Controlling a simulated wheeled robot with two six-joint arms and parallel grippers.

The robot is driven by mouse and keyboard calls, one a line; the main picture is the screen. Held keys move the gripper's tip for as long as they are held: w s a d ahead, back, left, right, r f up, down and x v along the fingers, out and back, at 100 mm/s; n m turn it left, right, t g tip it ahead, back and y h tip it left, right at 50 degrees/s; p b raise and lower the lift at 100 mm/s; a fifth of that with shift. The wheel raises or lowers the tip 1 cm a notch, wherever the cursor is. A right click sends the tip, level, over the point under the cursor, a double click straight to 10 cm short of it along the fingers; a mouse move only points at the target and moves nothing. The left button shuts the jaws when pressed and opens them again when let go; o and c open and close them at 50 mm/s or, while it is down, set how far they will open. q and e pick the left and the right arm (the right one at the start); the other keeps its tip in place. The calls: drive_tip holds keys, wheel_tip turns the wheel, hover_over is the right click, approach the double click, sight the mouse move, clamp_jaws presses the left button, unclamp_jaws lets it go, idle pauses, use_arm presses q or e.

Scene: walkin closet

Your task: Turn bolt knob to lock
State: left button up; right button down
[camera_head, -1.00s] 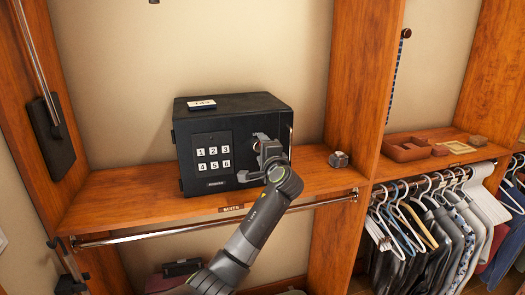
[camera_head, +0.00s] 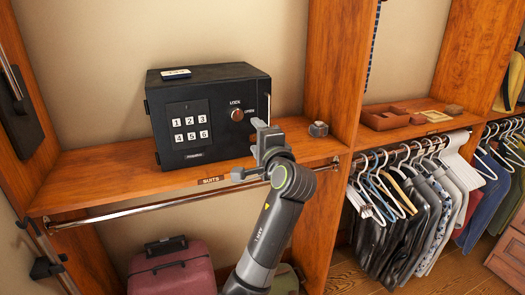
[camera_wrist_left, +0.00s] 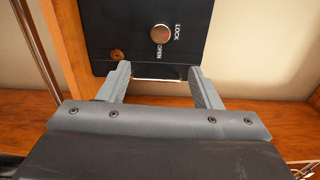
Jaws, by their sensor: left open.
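A black safe (camera_head: 228,118) stands on the wooden shelf, its front facing me. Its round bolt knob (camera_head: 237,114) is on the right of the door, between the printed words LOCK and OPEN. My left gripper (camera_head: 254,150) is in front of the safe, lower and to the right of the knob, not touching it. In the left wrist view the open, empty fingers (camera_wrist_left: 157,82) point toward the safe front (camera_wrist_left: 112,18), and the knob (camera_wrist_left: 160,33) shows beyond them. My right gripper is in neither view.
The shelf (camera_head: 100,182) has a SUITS label and a metal rail (camera_head: 130,215) below its front edge. A small watch-like object (camera_head: 318,129) sits right of the safe. A wooden upright (camera_head: 337,70) and hanging clothes (camera_head: 420,205) are further right. A pink suitcase (camera_head: 172,270) is below.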

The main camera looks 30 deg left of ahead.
use_arm(q)
drive_tip(key=shift+b+v, duration=0.35)
drive_tip(key=shift+v, duration=1.4)
drive_tip(key=w+d+f+m+h, duration=0.1)
drive_tip(key=w+f+m+h, duration=0.15)
drive_tip(key=f, duration=1.15)
drive_tip(key=w+f+m+h, duration=0.1)
drive_tip(key=w+f+h, duration=0.25)
drive_tip(key=f, duration=1.05)
drive_tip(key=s+f+n+g+h, duration=0.15)
drive_tip(key=s+f, duration=0.35)
drive_tip(key=f, duration=0.7)
drive_tip(key=s+f+n+g+h, duration=0.15)
drive_tip(key=s+f, duration=0.35)
drive_tip(key=f, duration=0.7)
drive_tip(key=s+f+n+g+h, duration=0.3)
drive_tip(key=s+f+g, duration=0.1)
drive_tip(key=s+f, duration=1.4)
drive_tip(key=s+a+f+n+g, duration=0.1)
drive_tip(key=s+f+n, duration=0.2)
drive_tip(key=s, duration=1.1)
drive_tip(key=s+a+f+n+g, duration=0.1)
drive_tip(key=s+f, duration=0.4)
drive_tip(key=s, duration=0.9)
drive_tip(key=shift+s+n+g+h, duration=0.4)
drive_tip(key=shift+n+g, duration=0.3)
drive_tip(key=shift+n, duration=0.55)
